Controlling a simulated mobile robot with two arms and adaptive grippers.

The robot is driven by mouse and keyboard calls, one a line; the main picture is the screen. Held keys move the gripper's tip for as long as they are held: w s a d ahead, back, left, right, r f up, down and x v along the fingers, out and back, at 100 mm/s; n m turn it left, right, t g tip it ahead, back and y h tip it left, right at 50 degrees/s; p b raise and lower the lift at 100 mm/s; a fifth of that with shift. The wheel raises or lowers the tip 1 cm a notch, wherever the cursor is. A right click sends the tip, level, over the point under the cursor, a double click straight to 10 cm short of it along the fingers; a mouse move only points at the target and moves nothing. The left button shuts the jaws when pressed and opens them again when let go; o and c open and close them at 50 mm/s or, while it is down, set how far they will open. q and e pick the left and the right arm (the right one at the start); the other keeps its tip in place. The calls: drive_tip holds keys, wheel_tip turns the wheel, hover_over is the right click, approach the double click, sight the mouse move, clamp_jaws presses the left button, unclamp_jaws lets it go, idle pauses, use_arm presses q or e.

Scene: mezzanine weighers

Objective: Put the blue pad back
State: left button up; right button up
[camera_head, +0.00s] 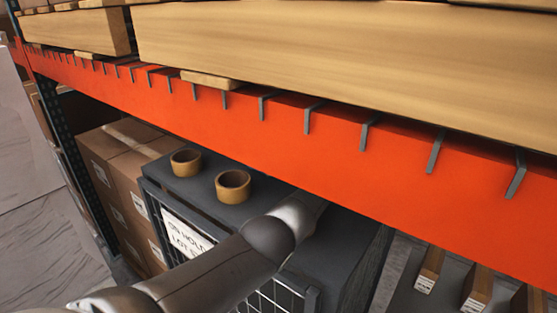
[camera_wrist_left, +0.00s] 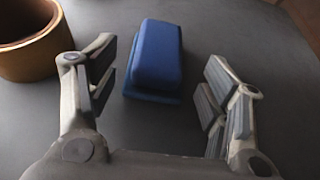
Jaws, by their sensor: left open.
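The blue pad (camera_wrist_left: 156,58) is a small blue block with a wider base. In the left wrist view it rests on a dark grey surface (camera_wrist_left: 215,35). My left gripper (camera_wrist_left: 155,95) is open, with its fingers on either side of the pad's near end and apart from it. In the head view the orange beam and my left arm hide the pad and the gripper. My right gripper is in neither view.
Two tan rings (camera_head: 186,162) (camera_head: 233,185) sit on the dark top (camera_head: 206,190) of a wire-sided container with a white sign (camera_head: 187,238). An orange rack beam (camera_head: 290,125) crosses above my arm. Cardboard boxes (camera_head: 112,165) stand to the left.

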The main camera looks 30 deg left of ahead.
use_arm(q)
drive_tip(key=shift+a, duration=0.35)
drive_tip(key=shift+a+f, duration=0.25)
drive_tip(key=shift+f, duration=0.2)
drive_tip(key=shift+d+r+b, duration=0.2)
drive_tip(key=shift+d+b, duration=0.3)
drive_tip(key=shift+d, duration=0.1)
drive_tip(key=b+v, duration=0.1)
drive_tip(key=v, duration=0.2)
drive_tip(key=b+v, duration=0.2)
drive_tip(key=v, duration=0.1)
drive_tip(key=shift+w+f+b, duration=0.15)
drive_tip(key=shift+f+b, duration=0.1)
drive_tip(key=shift+b, duration=0.05)
drive_tip(key=shift+d+r, duration=0.3)
drive_tip(key=shift+d, duration=0.1)
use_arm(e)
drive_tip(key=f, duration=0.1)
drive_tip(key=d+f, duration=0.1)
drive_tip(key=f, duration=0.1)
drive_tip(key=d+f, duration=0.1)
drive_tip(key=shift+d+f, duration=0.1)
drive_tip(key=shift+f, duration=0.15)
